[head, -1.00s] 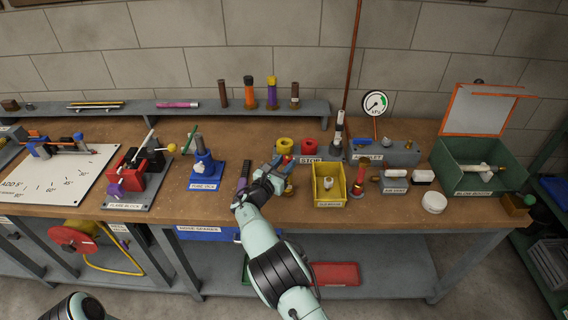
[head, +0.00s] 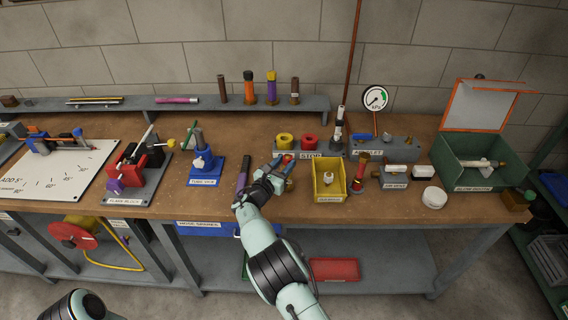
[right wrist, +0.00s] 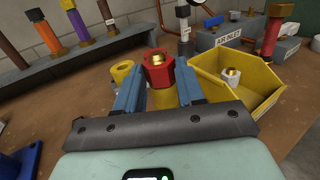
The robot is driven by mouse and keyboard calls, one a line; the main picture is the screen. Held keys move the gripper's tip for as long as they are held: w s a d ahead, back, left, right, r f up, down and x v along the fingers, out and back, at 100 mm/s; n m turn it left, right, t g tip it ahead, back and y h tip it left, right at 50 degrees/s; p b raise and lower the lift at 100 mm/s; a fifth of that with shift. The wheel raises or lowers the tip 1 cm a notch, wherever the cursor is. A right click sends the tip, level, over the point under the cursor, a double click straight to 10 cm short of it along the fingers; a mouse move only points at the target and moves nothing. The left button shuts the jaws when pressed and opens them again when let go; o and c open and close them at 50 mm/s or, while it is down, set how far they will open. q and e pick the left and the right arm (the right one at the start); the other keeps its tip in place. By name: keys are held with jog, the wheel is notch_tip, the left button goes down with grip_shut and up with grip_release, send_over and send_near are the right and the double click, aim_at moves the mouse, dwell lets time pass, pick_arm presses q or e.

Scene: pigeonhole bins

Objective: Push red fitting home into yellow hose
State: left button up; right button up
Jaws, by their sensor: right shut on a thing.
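My right gripper (right wrist: 158,84) shows blue fingers on either side of a red fitting (right wrist: 157,72) with a brass bore, and is shut on it. A yellow hose piece (right wrist: 161,100) shows directly below the fitting, between the fingers. How deep the fitting sits in it cannot be told. In the head view my right gripper (head: 278,165) is low over the bench's front middle, left of the yellow bin, and largely hides the held parts. My left gripper is not in view.
The yellow bin (head: 328,194), holding a pale fitting, stands close on the right. Bare bench (head: 225,208) shows in front.

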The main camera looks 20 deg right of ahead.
aim_at(285, 163)
jog(key=o, duration=1.3)
jog(key=shift+c, duration=0.2)
jog(key=shift+a, duration=0.1)
jog(key=shift+s+a+f, duration=0.15)
jog(key=shift+s+a, duration=0.05)
jog(key=shift+s, duration=0.05)
jog(key=b+v, duration=0.1)
jog(key=v, duration=0.1)
jog(key=shift+s+a+b, duration=0.25)
jog(key=shift+s+b, duration=0.05)
jog(key=shift+s+a, duration=0.5)
jog(key=shift+a, duration=0.05)
pick_arm(q)
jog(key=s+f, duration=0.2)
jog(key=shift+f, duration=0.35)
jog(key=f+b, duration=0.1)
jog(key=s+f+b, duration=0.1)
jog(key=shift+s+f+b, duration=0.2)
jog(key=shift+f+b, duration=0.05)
jog(key=shift+b, duration=0.05)
pick_arm(e)
jog(key=v, duration=1.3)
jog(key=shift+s+r, duration=0.2)
jog(key=shift+s, duration=0.05)
